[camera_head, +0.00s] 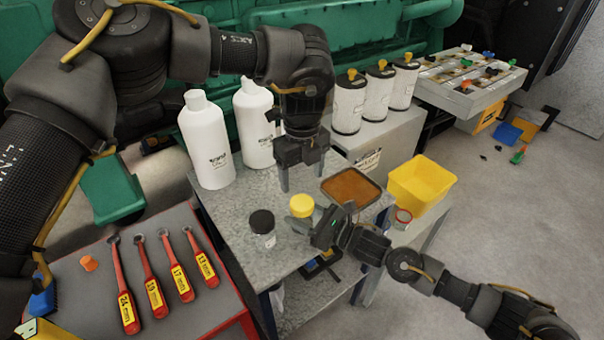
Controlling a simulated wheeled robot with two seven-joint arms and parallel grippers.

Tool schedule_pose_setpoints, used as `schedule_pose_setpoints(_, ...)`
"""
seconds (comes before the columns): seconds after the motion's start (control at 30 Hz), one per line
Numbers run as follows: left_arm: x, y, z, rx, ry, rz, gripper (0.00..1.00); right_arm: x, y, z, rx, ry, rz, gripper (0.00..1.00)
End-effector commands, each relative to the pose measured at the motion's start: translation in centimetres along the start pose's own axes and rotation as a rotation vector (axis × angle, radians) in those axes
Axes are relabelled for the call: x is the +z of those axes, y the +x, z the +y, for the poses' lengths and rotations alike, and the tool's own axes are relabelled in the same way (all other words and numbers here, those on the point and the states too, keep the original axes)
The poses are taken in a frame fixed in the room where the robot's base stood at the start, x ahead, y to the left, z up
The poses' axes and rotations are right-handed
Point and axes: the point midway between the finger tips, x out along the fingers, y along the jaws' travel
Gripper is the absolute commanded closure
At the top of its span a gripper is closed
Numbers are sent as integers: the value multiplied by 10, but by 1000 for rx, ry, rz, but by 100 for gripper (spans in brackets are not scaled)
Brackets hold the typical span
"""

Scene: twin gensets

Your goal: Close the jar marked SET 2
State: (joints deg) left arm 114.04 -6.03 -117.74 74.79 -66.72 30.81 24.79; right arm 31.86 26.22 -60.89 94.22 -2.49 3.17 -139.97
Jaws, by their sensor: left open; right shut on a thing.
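A yellow lid (301,205) shows at the middle of the grey metal table, apparently on top of a jar whose body is mostly hidden by my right gripper. I cannot tell whether the lid is seated or tight. My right gripper (312,229) comes in from the right and is shut on this yellow-lidded jar. My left gripper (302,178) is open and empty, pointing down above the yellow lid and apart from it. A clear jar with a black lid (262,222) stands just to the left. No SET marking is readable on either jar.
A brown-filled tray (350,187) lies right of the jars, with a yellow bin (421,180) beyond. Two white bottles (206,140) stand at the back left. Red-handled tools (157,288) lie on the left cart. White canisters (349,103) stand behind.

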Motion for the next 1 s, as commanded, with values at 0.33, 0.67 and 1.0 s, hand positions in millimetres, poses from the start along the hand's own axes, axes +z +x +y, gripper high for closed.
schedule_pose_setpoints(0.33,0,-3,0,0,-46,1,30,0,0,0,0,0,0,100)
schedule_pose_setpoints(0.67,-1,26,1,3,-43,3,30,0,0,0,0,0,-1,100)
schedule_pose_setpoints(1.0,0,69,0,1,-43,2,30,0,0,0,0,0,0,100)
